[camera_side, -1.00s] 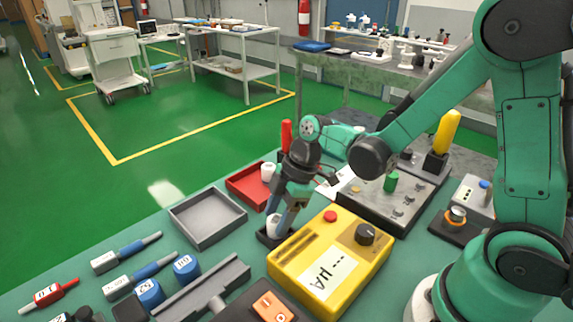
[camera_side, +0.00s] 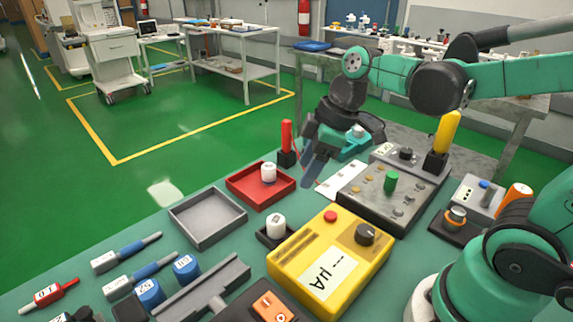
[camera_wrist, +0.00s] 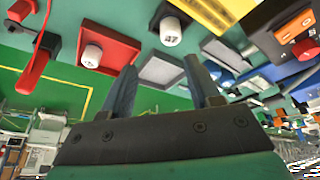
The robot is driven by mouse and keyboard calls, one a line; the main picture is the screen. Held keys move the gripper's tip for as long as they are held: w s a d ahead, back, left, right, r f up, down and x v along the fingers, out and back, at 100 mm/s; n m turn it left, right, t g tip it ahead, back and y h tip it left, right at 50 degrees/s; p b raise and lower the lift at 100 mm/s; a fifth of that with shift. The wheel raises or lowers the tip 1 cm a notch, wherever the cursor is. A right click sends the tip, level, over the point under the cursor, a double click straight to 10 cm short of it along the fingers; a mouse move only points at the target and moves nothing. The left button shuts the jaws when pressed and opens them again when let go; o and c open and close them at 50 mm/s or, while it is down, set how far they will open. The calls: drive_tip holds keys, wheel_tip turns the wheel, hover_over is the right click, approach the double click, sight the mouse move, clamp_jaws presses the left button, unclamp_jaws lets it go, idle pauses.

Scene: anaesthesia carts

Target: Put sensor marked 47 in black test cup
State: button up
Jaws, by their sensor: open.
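The white sensor marked 47 (camera_wrist: 171,32) stands upright in the black test cup (camera_wrist: 163,13), beside the yellow meter. In the side view the same white sensor (camera_side: 276,224) sits in the black cup (camera_side: 262,238) at the meter's left corner. My gripper (camera_side: 309,182) is raised behind the cup, over the area near the red tray and the panel, apart from the sensor. In the wrist view my gripper (camera_wrist: 160,64) has its two fingers spread with nothing between them.
Another white sensor (camera_side: 268,172) stands in the red tray (camera_side: 247,196). A grey tray (camera_side: 207,239) is empty. The yellow meter (camera_side: 291,258), grey control panel (camera_side: 365,203) and an upright red-handled tool (camera_side: 287,137) crowd the bench. Blue-handled tools (camera_side: 133,247) lie front left.

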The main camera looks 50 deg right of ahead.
drive_tip(key=m+t, duration=0.1)
drive_tip(key=m, duration=0.2)
drive_tip(key=s+m+t+h, duration=0.1)
drive_tip(key=m, duration=0.1)
drive_tip(key=s+m+t+h, duration=0.1)
drive_tip(key=m, duration=0.2)
drive_tip(key=shift+d+m+t, duration=0.3)
drive_tip(key=shift+t, duration=0.1)
idle(0.5)
